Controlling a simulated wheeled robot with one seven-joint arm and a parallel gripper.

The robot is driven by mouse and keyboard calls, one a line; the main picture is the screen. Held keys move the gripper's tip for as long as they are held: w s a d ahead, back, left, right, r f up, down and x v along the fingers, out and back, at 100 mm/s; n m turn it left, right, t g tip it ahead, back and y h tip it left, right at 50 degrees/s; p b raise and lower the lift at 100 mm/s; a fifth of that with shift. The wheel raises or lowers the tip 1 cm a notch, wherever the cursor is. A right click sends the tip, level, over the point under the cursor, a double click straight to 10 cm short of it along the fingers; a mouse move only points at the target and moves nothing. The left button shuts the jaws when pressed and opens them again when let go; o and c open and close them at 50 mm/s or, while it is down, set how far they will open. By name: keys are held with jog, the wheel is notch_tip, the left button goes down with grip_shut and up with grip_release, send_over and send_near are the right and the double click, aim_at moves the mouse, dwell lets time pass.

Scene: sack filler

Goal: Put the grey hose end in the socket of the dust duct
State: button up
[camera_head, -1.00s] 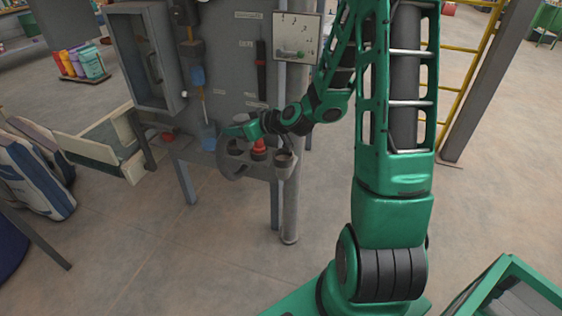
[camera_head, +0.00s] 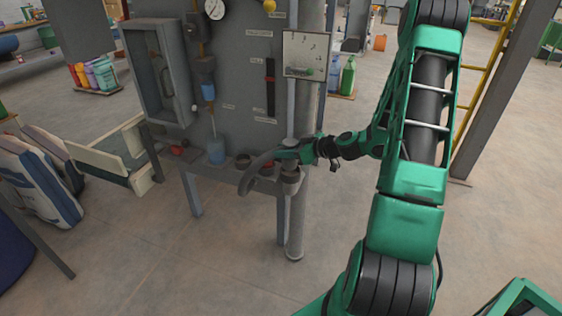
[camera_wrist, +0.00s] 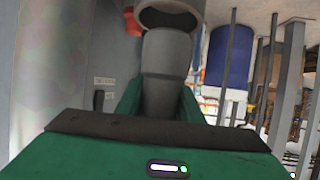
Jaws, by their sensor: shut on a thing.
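My gripper (camera_head: 290,155) is shut on the grey hose end, beside the panel's vertical pipe. In the wrist view the grey hose end (camera_wrist: 163,85) sits between the green fingers. The hose (camera_head: 253,175) bends away to the left and down. The duct socket, a grey cup (camera_head: 291,178) on the vertical pipe, is right below the gripper. In the wrist view a round dark mouth with a grey rim (camera_wrist: 168,14), which looks like this socket, lies just beyond the hose end. I cannot tell whether the hose end touches it or enters it.
A grey panel (camera_head: 233,75) with gauges and a white chart board (camera_head: 304,55) stands behind the gripper. A shelf with a blue container (camera_head: 216,151) and a dark ring (camera_head: 243,161) is to the left. The floor in front is clear.

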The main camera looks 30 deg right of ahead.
aim_at(283, 160)
jog(key=shift+d+f, duration=0.15)
jog(key=shift+d, duration=0.05)
jog(key=shift+f, duration=2)
jog(key=o, duration=1.2)
jog(key=shift+o, duration=0.2)
